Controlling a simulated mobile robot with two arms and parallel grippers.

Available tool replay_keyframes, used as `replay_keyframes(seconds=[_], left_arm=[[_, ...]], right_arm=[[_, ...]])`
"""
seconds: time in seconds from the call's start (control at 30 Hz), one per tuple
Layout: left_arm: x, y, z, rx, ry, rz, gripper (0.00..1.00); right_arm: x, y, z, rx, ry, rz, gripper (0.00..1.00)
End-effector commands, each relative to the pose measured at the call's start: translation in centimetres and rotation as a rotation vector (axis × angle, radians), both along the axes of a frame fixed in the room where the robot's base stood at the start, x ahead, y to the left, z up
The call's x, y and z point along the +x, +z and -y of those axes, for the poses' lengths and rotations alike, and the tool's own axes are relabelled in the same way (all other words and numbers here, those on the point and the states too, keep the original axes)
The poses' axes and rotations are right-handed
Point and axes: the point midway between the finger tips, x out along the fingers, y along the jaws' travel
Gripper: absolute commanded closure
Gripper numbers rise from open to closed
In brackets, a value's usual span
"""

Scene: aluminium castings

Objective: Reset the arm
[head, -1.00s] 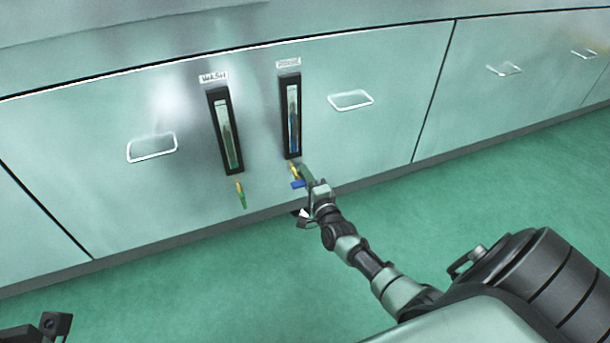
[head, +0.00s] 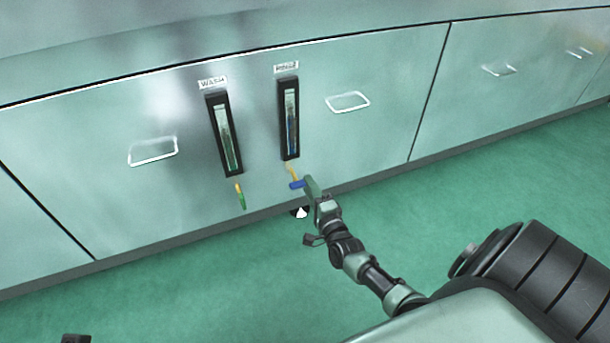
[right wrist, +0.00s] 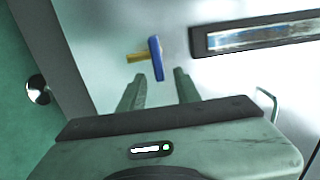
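My right gripper (head: 308,184) is low in front of the steel cabinet. In the right wrist view its two fingers (right wrist: 159,76) are apart with nothing between them. A valve with a blue handle (right wrist: 156,58) on a yellow-brass stem (right wrist: 136,57) sits just beyond the fingertips, apart from them. The blue handle also shows in the head view (head: 296,185), below the right sight glass. My left gripper is not seen; only a small dark part of my left arm shows at the bottom left edge of the head view.
The cabinet front (head: 380,130) carries a left sight glass (head: 225,135) labelled WASH and a right one (head: 290,120). A green-handled valve (head: 241,198) hangs below the left glass. Drawer handles (head: 348,102) stick out. Green floor (head: 200,290) in front is clear.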

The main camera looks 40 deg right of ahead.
Motion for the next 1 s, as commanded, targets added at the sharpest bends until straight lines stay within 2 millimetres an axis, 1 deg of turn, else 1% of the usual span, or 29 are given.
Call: replay_keyframes(seconds=[0.03,0.2,0.8,0.87,0.9,0.97,1.0], left_arm=[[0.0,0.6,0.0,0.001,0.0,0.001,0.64],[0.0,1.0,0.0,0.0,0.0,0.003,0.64],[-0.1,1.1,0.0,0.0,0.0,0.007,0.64],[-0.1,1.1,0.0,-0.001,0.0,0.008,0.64],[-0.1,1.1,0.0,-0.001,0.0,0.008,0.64],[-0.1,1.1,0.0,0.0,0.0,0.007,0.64],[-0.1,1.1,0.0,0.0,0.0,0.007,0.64]], right_arm=[[-0.8,0.2,-0.2,0.0,0.0,-0.002,0.67],[-2.2,0.1,-0.5,0.0,0.0,0.0,0.67],[-2.3,-0.1,-0.8,-0.003,0.005,-0.006,0.67],[-2.3,-0.2,-1.5,-0.019,0.023,-0.026,0.67],[-2.3,-0.3,-2.3,-0.039,0.048,-0.052,0.67],[-2.5,-0.6,-4.3,-0.091,0.102,-0.11,0.67],[-2.7,-0.9,-6.1,-0.14,0.153,-0.161,0.67]])
